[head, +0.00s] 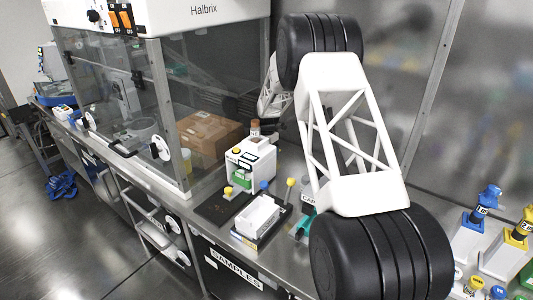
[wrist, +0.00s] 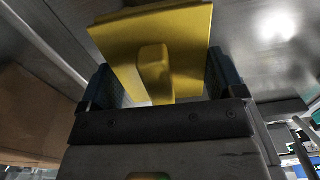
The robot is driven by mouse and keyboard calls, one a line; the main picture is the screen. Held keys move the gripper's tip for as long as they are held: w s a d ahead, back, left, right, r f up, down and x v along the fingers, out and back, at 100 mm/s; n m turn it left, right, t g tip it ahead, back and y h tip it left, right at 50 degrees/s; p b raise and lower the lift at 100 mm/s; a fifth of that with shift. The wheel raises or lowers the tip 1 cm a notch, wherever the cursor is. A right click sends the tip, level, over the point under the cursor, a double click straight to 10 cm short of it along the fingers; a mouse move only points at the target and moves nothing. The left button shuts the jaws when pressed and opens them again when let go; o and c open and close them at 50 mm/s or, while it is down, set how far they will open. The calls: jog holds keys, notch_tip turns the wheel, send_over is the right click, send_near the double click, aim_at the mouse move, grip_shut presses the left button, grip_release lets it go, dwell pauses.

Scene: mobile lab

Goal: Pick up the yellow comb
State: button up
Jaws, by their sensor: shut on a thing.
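The yellow comb (wrist: 195,35) shows in the wrist view as a broad yellow plate with a raised yellow block on its near face. It sits between the two dark blue finger pads of my gripper (wrist: 165,78), which is shut on it. The comb is tilted in this view. I cannot tell from this view whether it touches anything beyond the fingers. In the head view I cannot make out my gripper or the held comb; my white lattice arm and black joints cover part of the bench.
In the head view, a white device with a green front (head: 250,163), a dark tray (head: 215,209) and a white block (head: 258,216) stand on the bench. A glass-fronted cabinet (head: 120,100) is at left. Pipettes with blue (head: 487,198) and yellow (head: 524,224) tops stand at right.

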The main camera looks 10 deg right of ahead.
notch_tip(320, 180, up, 9)
jog(key=shift+r, duration=0.1)
dwell(0.4)
dwell(0.5)
